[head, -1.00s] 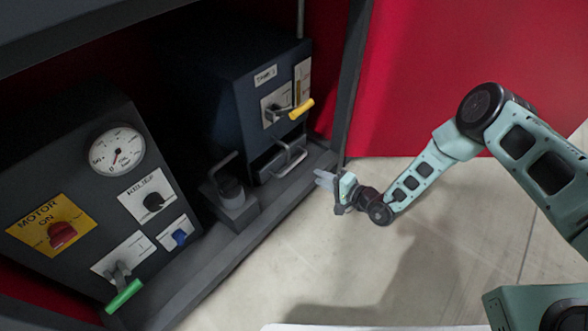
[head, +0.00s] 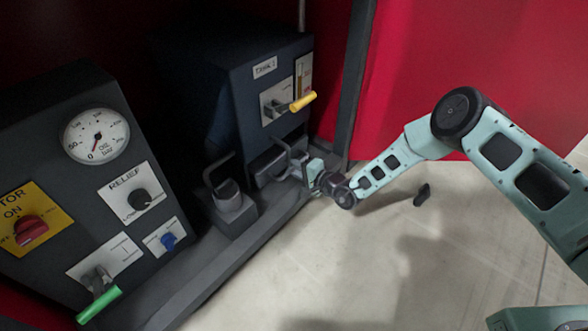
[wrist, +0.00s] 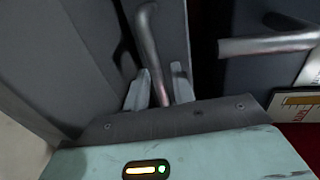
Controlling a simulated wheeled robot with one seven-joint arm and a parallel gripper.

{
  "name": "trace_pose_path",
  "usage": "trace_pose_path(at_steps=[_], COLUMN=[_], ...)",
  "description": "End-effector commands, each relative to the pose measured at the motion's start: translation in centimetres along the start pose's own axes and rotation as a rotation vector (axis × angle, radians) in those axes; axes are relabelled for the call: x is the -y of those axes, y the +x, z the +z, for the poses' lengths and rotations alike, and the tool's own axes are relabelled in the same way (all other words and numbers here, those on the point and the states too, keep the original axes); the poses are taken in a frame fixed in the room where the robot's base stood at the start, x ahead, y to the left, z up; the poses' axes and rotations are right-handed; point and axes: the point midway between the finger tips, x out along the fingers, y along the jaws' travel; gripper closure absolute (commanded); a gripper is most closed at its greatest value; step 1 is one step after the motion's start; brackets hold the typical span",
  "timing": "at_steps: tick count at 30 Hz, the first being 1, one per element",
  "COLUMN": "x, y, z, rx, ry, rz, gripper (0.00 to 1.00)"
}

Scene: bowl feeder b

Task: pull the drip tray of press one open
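The drip tray (head: 264,166) is a dark drawer front low on the dark blue cabinet (head: 245,100), with a bent metal bar handle (wrist: 148,42). It appears pushed in, though my gripper partly covers it in the head view. My gripper (head: 304,165) is at this handle. In the wrist view, the two pale fingers (wrist: 158,88) stand either side of the bar. A narrow gap shows beside the bar, so the fingers look open around it. Whether either finger touches the bar is hard to tell.
Above the tray is a yellow-handled lever (head: 303,102). A block with an upright bent handle (head: 228,194) stands to the left. A control panel (head: 95,180) with gauge and knobs is further left. A frame post (head: 354,90) is close right.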

Motion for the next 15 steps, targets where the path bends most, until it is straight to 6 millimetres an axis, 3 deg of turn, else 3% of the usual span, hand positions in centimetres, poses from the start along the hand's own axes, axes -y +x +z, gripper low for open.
trace_pose_path(at_steps=[2, 4, 11, 15], x=[0.0, 0.0, 0.1, 0.2], y=[0.0, 0.0, -0.2, -1.4], z=[0.0, 0.0, 0.0, -0.1], rx=[0.000, 0.000, 0.000, -0.002], ry=[0.000, 0.000, 0.000, 0.000], rz=[0.000, 0.000, 0.000, 0.002], gripper=[0.80, 1.00, 1.00, 1.00])
